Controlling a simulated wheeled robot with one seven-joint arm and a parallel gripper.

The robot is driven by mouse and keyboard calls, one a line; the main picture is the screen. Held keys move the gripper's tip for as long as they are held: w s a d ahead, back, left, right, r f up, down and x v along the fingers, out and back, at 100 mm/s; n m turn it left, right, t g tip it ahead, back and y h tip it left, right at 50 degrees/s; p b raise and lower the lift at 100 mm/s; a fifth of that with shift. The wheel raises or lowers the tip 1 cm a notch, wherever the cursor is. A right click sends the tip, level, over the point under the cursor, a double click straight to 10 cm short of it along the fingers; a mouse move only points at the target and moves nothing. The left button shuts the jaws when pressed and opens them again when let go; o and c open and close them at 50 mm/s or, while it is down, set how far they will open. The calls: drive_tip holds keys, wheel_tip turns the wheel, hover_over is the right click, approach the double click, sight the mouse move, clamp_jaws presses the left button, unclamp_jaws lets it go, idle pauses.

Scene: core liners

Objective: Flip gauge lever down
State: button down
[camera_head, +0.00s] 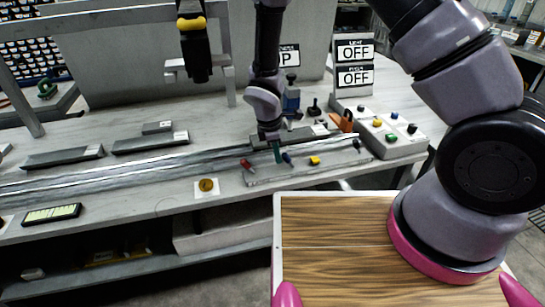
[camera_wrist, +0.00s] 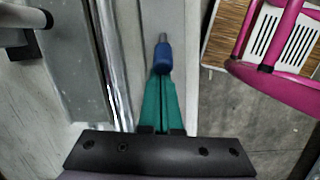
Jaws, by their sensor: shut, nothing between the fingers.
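A low grey strip (camera_head: 270,176) at the bench's front edge carries several small coloured levers. A red one (camera_head: 246,163) is at its left, a blue one (camera_head: 288,158) near the middle and a yellow one (camera_head: 314,160) further right. I cannot tell by any label which is the gauge lever. My gripper (camera_head: 277,152) points down over the strip, beside the blue lever. In the wrist view its green fingers (camera_wrist: 162,85) are together and empty. The blue lever handle (camera_wrist: 163,57) shows right at the fingertips; I cannot tell whether they touch.
A control box (camera_head: 385,135) with coloured buttons stands right of the strip, below "OFF" signs (camera_head: 355,78). Metal rails (camera_head: 120,172) run along the bench left of my gripper. A yellow round button (camera_head: 206,185) sits at the front edge. An orange item (camera_head: 342,122) lies behind the strip.

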sight(292, 164)
drive_tip(key=shift+w+d+r, duration=0.1)
drive_tip(key=shift+d+r, duration=0.15)
drive_tip(key=shift+d, duration=0.15)
idle(0.5)
drive_tip(key=shift+w+d+r, duration=0.15)
drive_tip(key=shift+d+r, duration=0.2)
drive_tip(key=shift+d, duration=0.15)
drive_tip(key=shift+w+d+r+y, duration=0.15)
drive_tip(key=shift+d+r+y, duration=0.1)
drive_tip(key=shift+d+y, duration=0.45)
drive_tip(key=shift+w+d+r, duration=0.1)
drive_tip(key=shift+w+d, duration=0.05)
drive_tip(key=shift+d, duration=0.3)
drive_tip(key=shift+w+d+r, duration=0.1)
drive_tip(key=shift+w+d, duration=0.05)
drive_tip(key=shift+d, duration=0.25)
drive_tip(key=shift+r, duration=0.15)
drive_tip(key=shift+r, duration=0.65)
drive_tip(key=shift+a, duration=0.15)
